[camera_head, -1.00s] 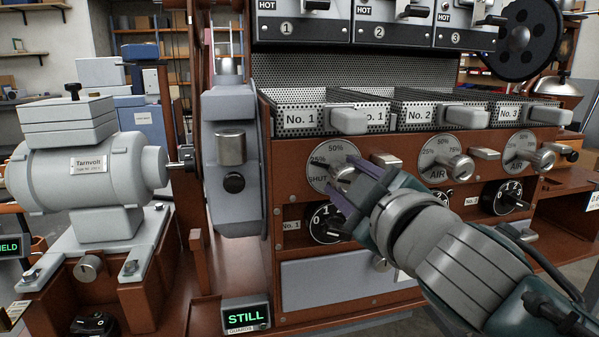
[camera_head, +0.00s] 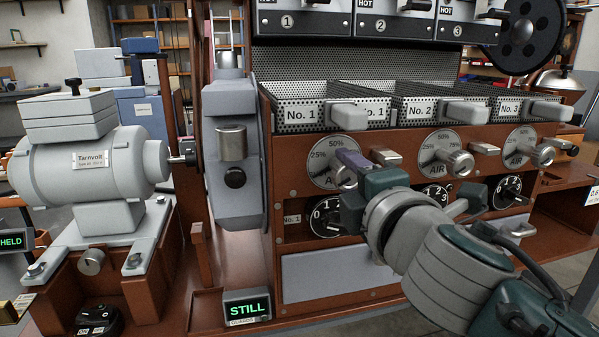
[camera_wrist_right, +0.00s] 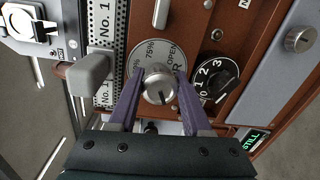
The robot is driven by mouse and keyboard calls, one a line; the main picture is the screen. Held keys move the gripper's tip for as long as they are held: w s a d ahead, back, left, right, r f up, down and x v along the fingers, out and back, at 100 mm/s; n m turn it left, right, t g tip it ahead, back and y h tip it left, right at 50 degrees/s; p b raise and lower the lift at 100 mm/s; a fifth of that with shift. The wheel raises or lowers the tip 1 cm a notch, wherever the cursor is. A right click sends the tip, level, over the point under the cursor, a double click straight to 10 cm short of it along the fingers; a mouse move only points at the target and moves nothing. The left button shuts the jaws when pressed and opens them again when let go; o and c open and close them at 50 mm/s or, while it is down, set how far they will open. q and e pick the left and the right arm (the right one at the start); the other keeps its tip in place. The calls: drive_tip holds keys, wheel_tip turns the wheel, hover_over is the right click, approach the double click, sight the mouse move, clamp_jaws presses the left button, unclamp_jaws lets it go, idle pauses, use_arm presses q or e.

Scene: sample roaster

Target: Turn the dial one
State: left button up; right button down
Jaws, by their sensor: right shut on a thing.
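The No. 1 air dial is a round grey plate (camera_head: 320,172) marked in percent, with a silver knob (camera_wrist_right: 160,90) at its middle. My right gripper (camera_head: 352,170) comes in from the right and covers part of this dial in the head view. In the right wrist view its two purple fingers (camera_wrist_right: 160,80) lie on either side of the silver knob and are shut on it. A black numbered dial (camera_head: 325,217) sits just below and shows beside the gripper in the right wrist view (camera_wrist_right: 212,79). My left gripper is not in view.
Perforated trays with grey handles (camera_head: 349,115) jut out above the dials. Further air dials (camera_head: 438,150) and black dials (camera_head: 507,192) are to the right. A grey motor (camera_head: 88,165) stands left. A small display (camera_head: 246,307) reads STILL.

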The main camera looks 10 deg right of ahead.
drive_tip(key=shift+r+n, duration=0.1)
drive_tip(key=shift+n, duration=0.2)
idle(0.4)
drive_tip(key=shift+c, duration=1.8)
unclamp_jaws()
drive_tip(key=s+p, duration=0.1)
drive_tip(key=s, duration=0.9)
drive_tip(key=shift+r, duration=0.25)
